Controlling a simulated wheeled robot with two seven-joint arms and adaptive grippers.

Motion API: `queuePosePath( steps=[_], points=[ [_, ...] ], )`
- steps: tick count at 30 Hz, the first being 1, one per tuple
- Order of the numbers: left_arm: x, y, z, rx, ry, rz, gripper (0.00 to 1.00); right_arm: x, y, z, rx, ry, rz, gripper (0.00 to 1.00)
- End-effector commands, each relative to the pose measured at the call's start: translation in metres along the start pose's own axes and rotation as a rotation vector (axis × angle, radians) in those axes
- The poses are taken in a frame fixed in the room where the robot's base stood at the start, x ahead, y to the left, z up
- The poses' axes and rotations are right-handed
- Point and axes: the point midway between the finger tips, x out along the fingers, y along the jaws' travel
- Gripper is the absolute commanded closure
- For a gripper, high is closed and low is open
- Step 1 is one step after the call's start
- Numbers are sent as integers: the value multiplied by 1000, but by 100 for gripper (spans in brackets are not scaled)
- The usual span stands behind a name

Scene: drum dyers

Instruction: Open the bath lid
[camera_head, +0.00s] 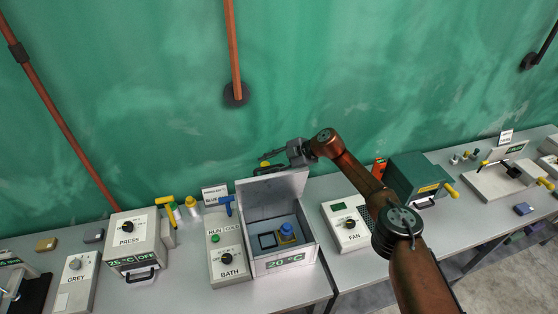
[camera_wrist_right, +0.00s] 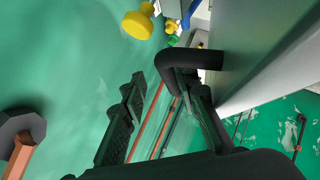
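The bath (camera_head: 285,262) is a grey box on the bench with a "20 °C" display on its front. Its lid (camera_head: 272,193) stands raised, roughly upright, at the back of the box, and the inside is open to view. My right gripper (camera_head: 272,158) is above the lid's top edge. In the right wrist view the lid (camera_wrist_right: 258,50) is a grey slab at the right, with a black bar handle (camera_wrist_right: 185,57). The right gripper's fingers (camera_wrist_right: 165,88) are apart; one is close to the handle, and contact is unclear. My left gripper is out of view.
A BATH control box (camera_head: 228,262) stands left of the bath, with a blue T-handle (camera_head: 227,204) behind it. The PRESS box (camera_head: 133,240) is farther left. The FAN box (camera_head: 346,225) and a green machine (camera_head: 415,178) stand to the right. The green wall rises behind.

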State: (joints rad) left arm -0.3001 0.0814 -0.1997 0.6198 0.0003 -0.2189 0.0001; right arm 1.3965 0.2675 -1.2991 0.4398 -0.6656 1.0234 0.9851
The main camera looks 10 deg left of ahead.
Motion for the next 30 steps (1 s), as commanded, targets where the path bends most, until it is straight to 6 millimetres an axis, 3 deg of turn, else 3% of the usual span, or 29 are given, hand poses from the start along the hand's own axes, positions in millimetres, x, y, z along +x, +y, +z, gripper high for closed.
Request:
queuePosePath(
  steps=[1,4,12,18,24,30],
  points=[
    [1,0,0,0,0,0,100,-2,-6,9,3,-13,-3,73],
    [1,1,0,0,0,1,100,-17,-6,10,3,-14,0,73],
    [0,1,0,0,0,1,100,-80,-2,4,1,-7,10,73],
    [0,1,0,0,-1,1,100,-111,-1,-1,-1,-1,9,73],
    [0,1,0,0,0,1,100,-124,-1,-3,-2,2,9,73],
    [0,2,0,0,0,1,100,-125,-1,-3,-2,3,9,73]
  ],
)
